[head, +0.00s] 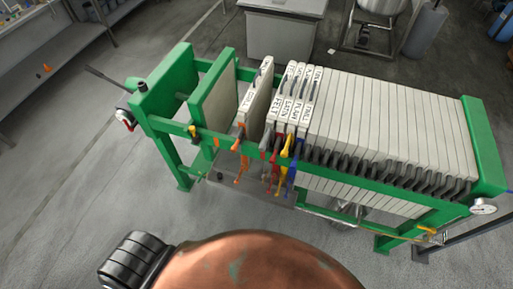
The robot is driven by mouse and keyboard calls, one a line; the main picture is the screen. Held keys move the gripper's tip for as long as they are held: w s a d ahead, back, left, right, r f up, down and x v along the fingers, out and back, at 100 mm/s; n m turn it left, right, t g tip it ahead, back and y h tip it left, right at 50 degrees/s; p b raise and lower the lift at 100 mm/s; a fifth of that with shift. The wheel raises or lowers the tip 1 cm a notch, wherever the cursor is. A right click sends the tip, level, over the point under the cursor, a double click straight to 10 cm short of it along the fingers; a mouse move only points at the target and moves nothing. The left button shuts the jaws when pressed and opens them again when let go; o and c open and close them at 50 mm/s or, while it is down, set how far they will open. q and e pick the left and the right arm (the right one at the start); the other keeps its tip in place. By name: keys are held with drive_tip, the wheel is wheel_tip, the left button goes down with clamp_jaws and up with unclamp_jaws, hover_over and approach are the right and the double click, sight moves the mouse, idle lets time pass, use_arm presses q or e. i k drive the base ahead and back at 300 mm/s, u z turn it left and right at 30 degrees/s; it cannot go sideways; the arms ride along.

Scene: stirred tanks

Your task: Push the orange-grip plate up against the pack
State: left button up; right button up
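The orange-grip plate (256,92) is a pale upright plate with dark lettering on its top edge. It hangs between the green rails of a filter press, and its orange grip (237,144) sticks out over the near rail. It stands apart from the pack (390,115), with a narrow gap to its right and a wider one to its left. The pack's left end has lettered plates with grey, red, yellow and blue grips; FELT is readable on one. Neither of my grippers is in view.
A green pressing plate (212,98) stands left of the orange-grip plate. The green near rail (345,180) runs along the front, and gauges sit at both ends. A shelf bench (50,40) is at the upper left. A grey cabinet (283,28) stands behind. Floor at left is clear.

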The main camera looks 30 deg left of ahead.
sight(252, 128)
drive_tip(key=z, duration=0.9)
drive_tip(key=i, duration=0.35)
drive_tip(key=u, duration=1.8)
